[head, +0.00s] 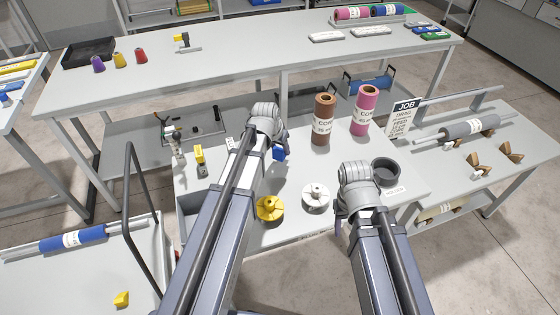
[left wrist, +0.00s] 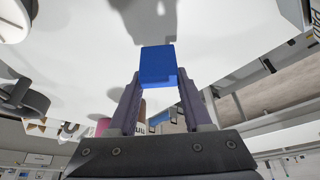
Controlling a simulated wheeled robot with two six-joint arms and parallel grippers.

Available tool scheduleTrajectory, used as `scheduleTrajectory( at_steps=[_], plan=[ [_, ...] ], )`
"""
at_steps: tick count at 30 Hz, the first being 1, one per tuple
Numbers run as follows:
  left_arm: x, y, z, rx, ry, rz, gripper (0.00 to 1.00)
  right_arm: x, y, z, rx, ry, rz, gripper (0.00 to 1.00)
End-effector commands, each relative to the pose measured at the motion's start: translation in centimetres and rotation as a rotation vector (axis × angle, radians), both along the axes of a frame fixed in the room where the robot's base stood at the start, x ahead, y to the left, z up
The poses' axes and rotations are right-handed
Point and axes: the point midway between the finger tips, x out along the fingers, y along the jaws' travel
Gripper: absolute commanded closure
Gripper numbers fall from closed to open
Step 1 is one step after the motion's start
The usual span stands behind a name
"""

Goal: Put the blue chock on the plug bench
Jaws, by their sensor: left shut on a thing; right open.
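The blue chock (head: 280,153) is between the fingers of my left gripper (head: 274,146), over the white middle bench (head: 300,228). In the left wrist view the chock (left wrist: 158,66) sits at the fingertips (left wrist: 155,85), with the pale surface and a shadow beyond it. The gap beneath it cannot be judged exactly. A yellow flanged plug (head: 270,208) and a white flanged plug (head: 316,195) stand on this bench, which seems to be the plug bench. My right gripper (head: 343,222) is open at the bench's near right, partly hidden by its wrist.
Brown (head: 324,120) and pink (head: 364,110) rolls stand at the bench's back right. A dark ring (head: 385,172) lies right of my right wrist. Yellow-topped (head: 201,160) and white-topped small items stand at the left. Bare top lies between the plugs and rolls.

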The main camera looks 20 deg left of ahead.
Motion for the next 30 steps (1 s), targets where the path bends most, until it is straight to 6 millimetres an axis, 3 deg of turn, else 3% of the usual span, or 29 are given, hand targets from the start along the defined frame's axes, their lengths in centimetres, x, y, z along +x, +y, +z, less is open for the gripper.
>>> scheduleTrajectory(
  at_steps=[5,14,27,28,30],
  plan=[
    [0.0,0.0,-0.5,0.0,0.0,0.0,1.0,0.0,0.0,-0.5,0.0,0.0,0.0,0.5],
    [0.0,0.0,-3.8,0.0,0.0,0.0,1.0,0.0,0.0,-3.8,0.0,0.0,0.0,0.5],
    [0.0,0.0,-4.1,0.0,0.0,0.0,1.0,0.0,0.0,-4.1,0.0,0.0,0.0,0.5],
    [0.0,0.0,-3.9,0.0,0.0,0.0,0.47,0.0,0.0,-3.9,0.0,0.0,0.0,0.5],
    [0.0,0.0,-3.9,0.0,0.0,0.0,0.39,0.0,0.0,-3.9,0.0,0.0,0.0,0.5]
  ],
)
